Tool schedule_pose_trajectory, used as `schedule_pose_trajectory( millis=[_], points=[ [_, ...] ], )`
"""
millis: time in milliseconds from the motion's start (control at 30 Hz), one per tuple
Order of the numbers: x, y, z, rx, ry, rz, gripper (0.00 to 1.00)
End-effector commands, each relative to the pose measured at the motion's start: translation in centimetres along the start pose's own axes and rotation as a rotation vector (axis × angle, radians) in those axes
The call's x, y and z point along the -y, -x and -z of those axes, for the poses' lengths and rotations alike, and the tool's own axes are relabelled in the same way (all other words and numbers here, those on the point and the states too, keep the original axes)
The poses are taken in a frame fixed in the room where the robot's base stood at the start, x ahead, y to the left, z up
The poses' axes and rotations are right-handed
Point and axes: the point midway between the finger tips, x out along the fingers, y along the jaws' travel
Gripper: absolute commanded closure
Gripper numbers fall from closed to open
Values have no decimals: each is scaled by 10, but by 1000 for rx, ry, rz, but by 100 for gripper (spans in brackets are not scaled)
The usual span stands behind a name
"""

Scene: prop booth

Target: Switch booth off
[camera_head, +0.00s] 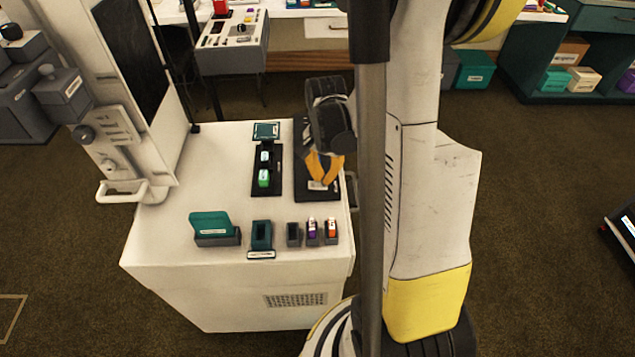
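The white booth has a flat counter (215,160) and an upright panel at its left with a dark screen (135,50). A control plate (110,135) with a dark round knob (83,134) and small slots is on that panel, above a white handle (122,192). I cannot tell which part is the booth's switch or whether it is on. My gripper (322,182), with orange fingers, points down over a black tray (318,194) at the counter's right side. The fingers lean together toward their tips. A small pale patch shows at the tips; I cannot tell whether it is held.
A teal card in a holder (210,226), a teal block (261,235) and small holders with purple (312,228) and orange (331,229) items line the front. A black strip (265,168) holds a green item (264,178). A grey console (233,40) stands behind. Carpet is free at left front.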

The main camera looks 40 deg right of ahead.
Motion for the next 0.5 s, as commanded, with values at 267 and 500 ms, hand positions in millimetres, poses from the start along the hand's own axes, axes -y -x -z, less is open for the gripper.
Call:
schedule_pose_trajectory(
  millis=[267,500],
  points=[
    [0,28,0,0,0,0,100],
    [0,49,0,0,0,0,100]
  ],
)
